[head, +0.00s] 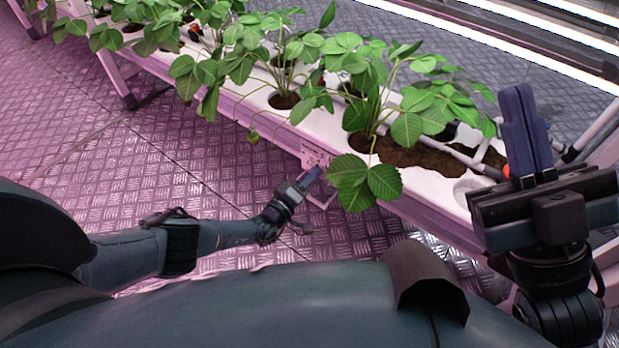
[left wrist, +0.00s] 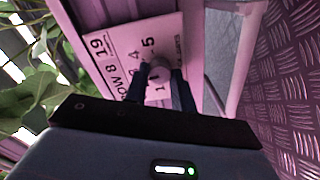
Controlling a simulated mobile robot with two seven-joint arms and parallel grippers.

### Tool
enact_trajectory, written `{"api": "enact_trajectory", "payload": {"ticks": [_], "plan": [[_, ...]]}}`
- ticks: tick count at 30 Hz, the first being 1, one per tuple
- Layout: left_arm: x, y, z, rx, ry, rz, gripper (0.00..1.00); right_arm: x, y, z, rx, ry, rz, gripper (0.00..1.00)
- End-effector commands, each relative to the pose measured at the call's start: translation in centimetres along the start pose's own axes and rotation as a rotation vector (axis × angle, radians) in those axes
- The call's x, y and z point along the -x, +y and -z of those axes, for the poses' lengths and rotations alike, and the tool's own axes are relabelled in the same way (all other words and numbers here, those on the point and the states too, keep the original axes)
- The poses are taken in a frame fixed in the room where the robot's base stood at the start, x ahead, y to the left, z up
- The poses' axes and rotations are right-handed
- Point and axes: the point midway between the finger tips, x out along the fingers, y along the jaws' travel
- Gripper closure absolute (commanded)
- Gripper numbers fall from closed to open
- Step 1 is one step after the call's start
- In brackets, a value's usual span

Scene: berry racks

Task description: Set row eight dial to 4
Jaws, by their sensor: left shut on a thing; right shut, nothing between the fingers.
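The row eight dial plate (left wrist: 120,48) is a pale label with "ROW 8" and numbers, seen sideways in the left wrist view. Its round grey knob (left wrist: 159,70) sits between the fingers of my left gripper (left wrist: 162,92), which is shut on it. I cannot tell which number the dial points to. In the head view my left gripper (head: 311,177) is at the rack's near side, against the small plate (head: 316,158). My right gripper (head: 527,132) is shut and empty, fingers pointing up, at the right.
A long white planting channel (head: 425,190) with leafy berry plants (head: 375,100) runs from the upper left to the right. Leaves (head: 362,182) hang over the front edge close to my left gripper. The patterned metal floor (head: 150,165) in front of the rack is clear.

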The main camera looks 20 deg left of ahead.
Motion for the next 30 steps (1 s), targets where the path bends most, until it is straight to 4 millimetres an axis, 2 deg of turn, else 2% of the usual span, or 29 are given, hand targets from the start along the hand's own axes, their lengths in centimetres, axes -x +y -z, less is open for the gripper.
{"api": "enact_trajectory", "payload": {"ticks": [18, 30], "plan": [[0.13, -0.1, 0.09, -0.561, 0.0, 0.001, 0.97, -0.06, 0.03, 0.01, -0.003, -0.005, 0.0, 1.0], [0.14, -0.09, 0.07, -0.765, 0.0, 0.001, 0.97, 0.04, -0.05, -0.17, -0.01, -0.017, -0.001, 1.0]]}}
